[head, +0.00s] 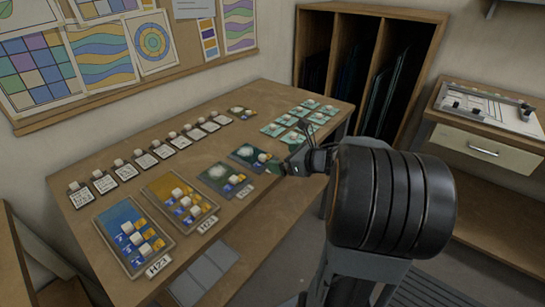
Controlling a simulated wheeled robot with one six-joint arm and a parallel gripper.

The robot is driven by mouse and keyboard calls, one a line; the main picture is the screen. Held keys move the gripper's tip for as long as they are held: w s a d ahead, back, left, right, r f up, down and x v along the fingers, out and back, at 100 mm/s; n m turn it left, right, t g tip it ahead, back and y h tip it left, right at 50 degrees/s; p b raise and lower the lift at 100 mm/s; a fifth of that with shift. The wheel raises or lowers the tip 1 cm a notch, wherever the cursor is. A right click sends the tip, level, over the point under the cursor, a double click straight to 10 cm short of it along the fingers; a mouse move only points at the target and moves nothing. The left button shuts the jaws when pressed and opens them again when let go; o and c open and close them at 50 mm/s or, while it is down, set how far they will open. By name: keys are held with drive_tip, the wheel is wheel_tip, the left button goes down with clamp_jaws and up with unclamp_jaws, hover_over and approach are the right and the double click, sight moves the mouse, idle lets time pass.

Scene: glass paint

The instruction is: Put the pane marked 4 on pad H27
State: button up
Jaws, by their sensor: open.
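Small blue and amber pieces with white blocks lie on the blue and yellow pads. Several small teal panes (272,129) lie at the far right; I cannot read a 4 on any. My gripper (309,150) is open near the right front edge, its fingertips partly hidden by my arm.
A row of written cards with white blocks (123,170) lines the table's back edge. A rack (372,60) with upright dark sheets stands behind, and a side bench (485,110) is at right.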

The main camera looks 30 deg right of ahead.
wheel_tip(320, 180, up, 4)
drive_tip(key=d+m+t+h, duration=0.2)
drive_tip(key=m+h, duration=0.4)
drive_tip(key=m, duration=0.5)
drive_tip(key=s+a+f+m+g, duration=0.3)
drive_tip(key=s+a+m+g, duration=0.2)
drive_tip(key=m, duration=1)
drive_tip(key=s+a+f+m+g, duration=0.4)
drive_tip(key=s+a+m, duration=0.5)
drive_tip(key=m, duration=0.6)
drive_tip(key=shift+s+a+f+g+y, duration=0.3)
drive_tip(key=shift+s+a+g, duration=0.1)
drive_tip(key=shift+a+g, duration=0.75)
